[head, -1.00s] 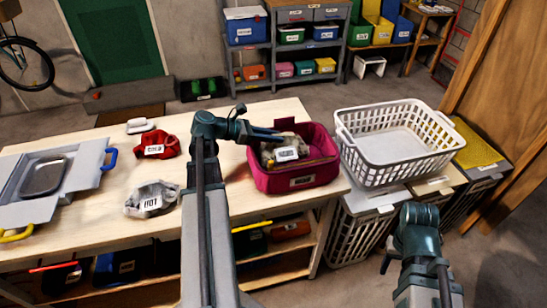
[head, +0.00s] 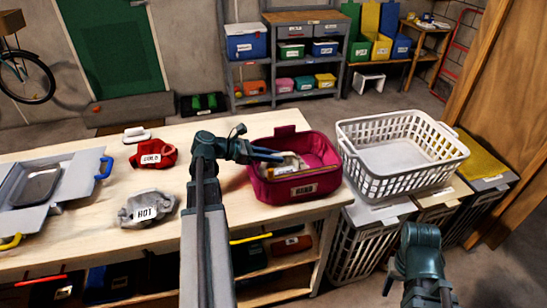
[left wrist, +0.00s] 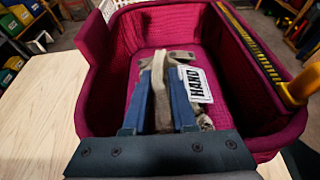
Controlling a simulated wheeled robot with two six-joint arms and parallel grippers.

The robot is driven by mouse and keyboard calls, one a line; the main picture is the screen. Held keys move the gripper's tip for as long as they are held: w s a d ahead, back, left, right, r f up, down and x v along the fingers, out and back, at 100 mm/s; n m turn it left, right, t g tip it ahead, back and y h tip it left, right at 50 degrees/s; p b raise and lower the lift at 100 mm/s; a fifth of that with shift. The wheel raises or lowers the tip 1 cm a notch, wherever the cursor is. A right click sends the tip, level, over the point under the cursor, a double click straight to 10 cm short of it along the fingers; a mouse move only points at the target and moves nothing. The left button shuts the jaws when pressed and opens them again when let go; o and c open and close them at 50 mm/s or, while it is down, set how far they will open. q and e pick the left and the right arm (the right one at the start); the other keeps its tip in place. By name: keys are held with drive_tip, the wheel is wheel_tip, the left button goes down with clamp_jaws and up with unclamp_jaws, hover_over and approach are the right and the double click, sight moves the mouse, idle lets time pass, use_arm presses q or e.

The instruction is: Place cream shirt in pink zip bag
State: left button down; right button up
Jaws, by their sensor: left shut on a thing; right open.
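The pink zip bag (head: 300,188) stands open on the wooden bench's right end. It fills most of the left wrist view (left wrist: 240,75). The cream shirt (head: 292,164) is a small bundle inside the bag's walls, towards its left side. My left gripper (head: 277,156) reaches into the bag from the left. In the left wrist view, its blue fingers (left wrist: 160,78) are shut on the shirt (left wrist: 180,56), whose white tag reads HAND. Whether the shirt touches the bag's floor is hard to tell. My right gripper (head: 389,284) is open and empty, low beside the bench.
A white laundry basket (head: 400,175) stands right of the bag. A yellow zip strip (left wrist: 250,45) runs along the bag's rim.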

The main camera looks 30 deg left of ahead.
use_arm(q)
drive_tip(key=c, duration=0.7)
unclamp_jaws()
drive_tip(key=shift+f, duration=0.1)
drive_tip(key=shift+r+p, duration=0.3)
drive_tip(key=p+v, duration=0.4)
drive_tip(key=v, duration=0.8)
drive_tip(key=shift+f, duration=0.15)
